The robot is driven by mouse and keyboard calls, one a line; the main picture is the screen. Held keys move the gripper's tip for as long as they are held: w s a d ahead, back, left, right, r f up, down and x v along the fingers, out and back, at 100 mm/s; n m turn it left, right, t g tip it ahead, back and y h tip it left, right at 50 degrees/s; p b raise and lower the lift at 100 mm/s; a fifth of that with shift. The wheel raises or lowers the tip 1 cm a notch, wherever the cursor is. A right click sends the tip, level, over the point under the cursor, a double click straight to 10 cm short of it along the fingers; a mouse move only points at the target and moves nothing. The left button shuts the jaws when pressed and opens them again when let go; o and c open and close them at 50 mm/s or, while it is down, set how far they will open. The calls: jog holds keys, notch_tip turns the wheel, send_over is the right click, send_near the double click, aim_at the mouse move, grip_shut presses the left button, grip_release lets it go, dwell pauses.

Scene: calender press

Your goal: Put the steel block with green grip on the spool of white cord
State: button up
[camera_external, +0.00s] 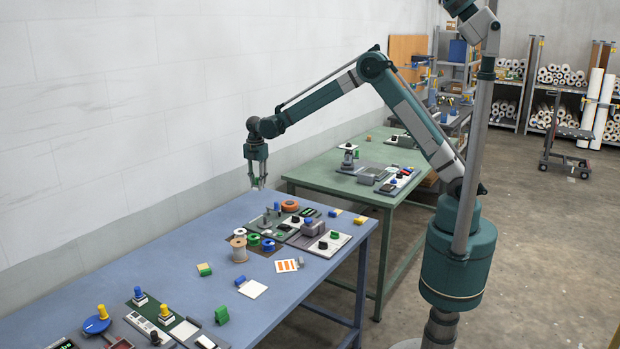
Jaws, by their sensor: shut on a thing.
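My gripper (258,184) hangs pointing down above the far part of the blue table. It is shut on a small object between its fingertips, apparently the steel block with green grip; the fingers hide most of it. A small pale spool (240,232), which looks like the spool of white cord, stands on the table below and slightly left of the gripper. A larger tan spool (239,252) stands just in front of it. The gripper is clear of both spools.
A green spool (254,239) and a blue spool (268,244) sit beside the pale one. An orange ring-shaped coil (290,205) and panels with knobs (313,229) lie to the right. The blue table (165,262) has free room at left.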

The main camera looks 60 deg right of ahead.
jog(key=s+a+r+p, duration=0.1)
jog(key=s+a, duration=0.2)
jog(key=a, duration=0.4)
jog(key=s+a+r+m+p, duration=0.1)
jog(key=s+a+r, duration=0.15)
jog(key=a, duration=0.45)
jog(key=s+a+r+p, duration=0.1)
jog(key=s+a, duration=0.3)
jog(key=a, duration=0.3)
notch_tip(320, 180, up, 4)
jog(key=m+p, duration=0.1)
jog(key=p, duration=0.1)
send_over(238, 242)
jog(key=shift+s+f, duration=0.1)
jog(key=shift+f, duration=0.1)
jog(key=shift+d+f, duration=0.1)
jog(key=shift+f, duration=0.05)
jog(key=shift+f+p, duration=0.35)
jog(key=shift+f, duration=2.65)
jog(key=shift+f, duration=1.85)
jog(key=shift+f, duration=0.2)
